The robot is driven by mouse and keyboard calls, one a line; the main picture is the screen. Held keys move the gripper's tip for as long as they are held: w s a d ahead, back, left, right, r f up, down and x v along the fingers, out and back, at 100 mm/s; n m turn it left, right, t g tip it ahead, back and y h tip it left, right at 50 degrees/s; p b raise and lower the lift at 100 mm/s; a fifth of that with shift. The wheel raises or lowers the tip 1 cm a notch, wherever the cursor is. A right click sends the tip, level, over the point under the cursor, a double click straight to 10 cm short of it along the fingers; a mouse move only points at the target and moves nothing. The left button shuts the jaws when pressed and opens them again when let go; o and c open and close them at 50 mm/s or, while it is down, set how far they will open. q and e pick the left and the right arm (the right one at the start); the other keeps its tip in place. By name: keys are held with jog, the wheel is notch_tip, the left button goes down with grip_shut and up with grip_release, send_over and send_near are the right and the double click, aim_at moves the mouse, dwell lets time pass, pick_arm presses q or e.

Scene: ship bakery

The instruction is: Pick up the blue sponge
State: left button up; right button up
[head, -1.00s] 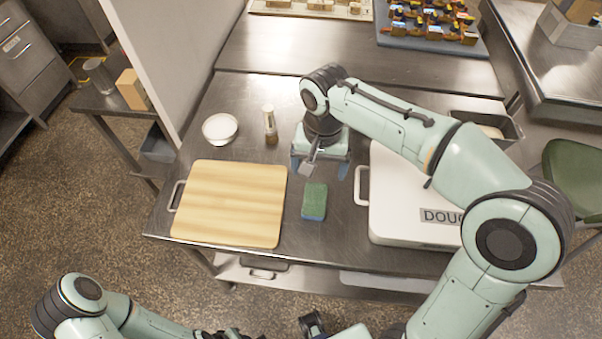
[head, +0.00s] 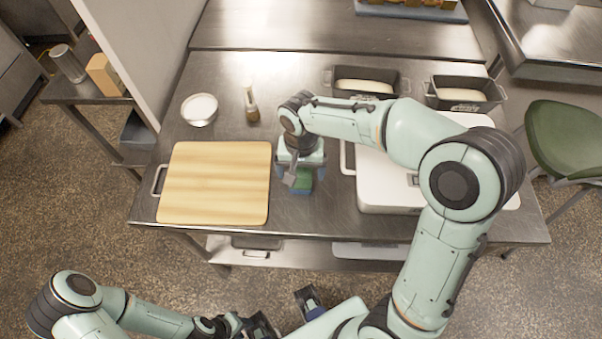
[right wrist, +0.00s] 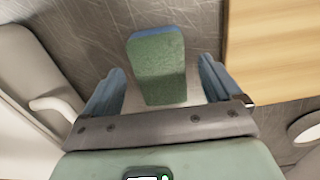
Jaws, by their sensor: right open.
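The sponge, green on its broad face and blue beneath, lies on the steel table; in the head view it is partly hidden behind my right gripper (head: 299,174). In the right wrist view the sponge (right wrist: 158,66) shows between the two blue fingers of my right gripper (right wrist: 161,76), with a gap on each side. The right gripper is open and holds nothing. I cannot tell how far its fingertips are above the table. My left gripper (head: 285,312) is low in the head view, in front of the table, with its fingers apart and nothing between them.
A wooden cutting board (head: 215,185) lies left of the sponge. A white dough box (head: 385,185) stands to the right, its handle close to my right gripper. A white bowl (head: 199,110) and a brush (head: 251,104) are behind. Two loaf pans (head: 365,82) stand further back.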

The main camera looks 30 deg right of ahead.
aim_at(301, 174)
jog(key=shift+f, duration=0.5)
jog(key=c, duration=1.2)
jog(key=shift+r, duration=0.1)
